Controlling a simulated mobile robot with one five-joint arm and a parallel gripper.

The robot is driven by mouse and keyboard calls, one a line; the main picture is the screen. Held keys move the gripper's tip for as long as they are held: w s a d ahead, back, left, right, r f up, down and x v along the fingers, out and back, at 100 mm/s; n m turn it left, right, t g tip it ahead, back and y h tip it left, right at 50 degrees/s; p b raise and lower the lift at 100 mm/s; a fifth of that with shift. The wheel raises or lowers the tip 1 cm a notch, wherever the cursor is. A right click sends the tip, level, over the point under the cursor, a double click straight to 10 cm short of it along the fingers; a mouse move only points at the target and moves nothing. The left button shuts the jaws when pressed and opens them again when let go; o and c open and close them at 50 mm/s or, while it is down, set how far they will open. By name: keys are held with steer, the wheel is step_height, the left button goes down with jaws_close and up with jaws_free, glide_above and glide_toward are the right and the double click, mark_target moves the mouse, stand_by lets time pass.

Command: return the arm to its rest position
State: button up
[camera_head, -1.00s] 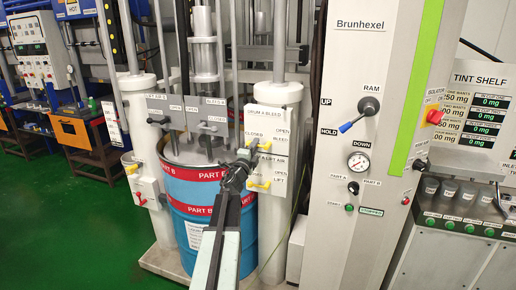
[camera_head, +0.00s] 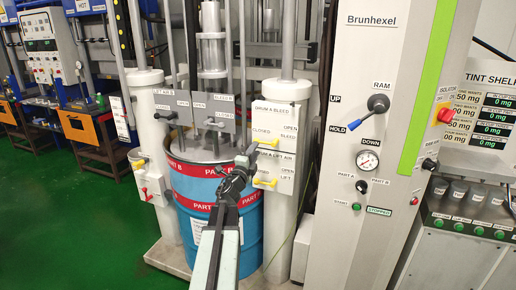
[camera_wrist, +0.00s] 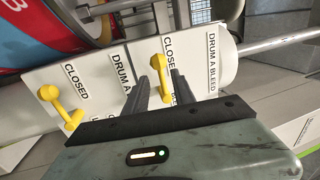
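My arm reaches forward, with my gripper (camera_head: 246,160) in front of the blue and red Part B drum (camera_head: 213,190), close to the white valve panel. In the wrist view my gripper (camera_wrist: 158,88) has its two dark fingers apart, with nothing clearly held. A yellow lever (camera_wrist: 160,76) of the Drum A Bleed valve shows between the fingers, beyond or near their tips; I cannot tell whether they touch. A second yellow lever, on the Drum A Lift Air valve (camera_wrist: 60,108), is left of the fingers. Both levers also show in the head view.
The white Brunhexel cabinet (camera_head: 372,70) stands to the right, with a blue-tipped ram lever (camera_head: 366,112), a gauge (camera_head: 367,160) and knobs. The tint shelf (camera_head: 482,120) is at far right. Green floor (camera_head: 90,230) is clear on the left.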

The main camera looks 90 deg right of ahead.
steer(key=shift+w+a+f, duration=0.15)
steer(key=shift+w+a, duration=0.1)
steer(key=shift+a, duration=0.4)
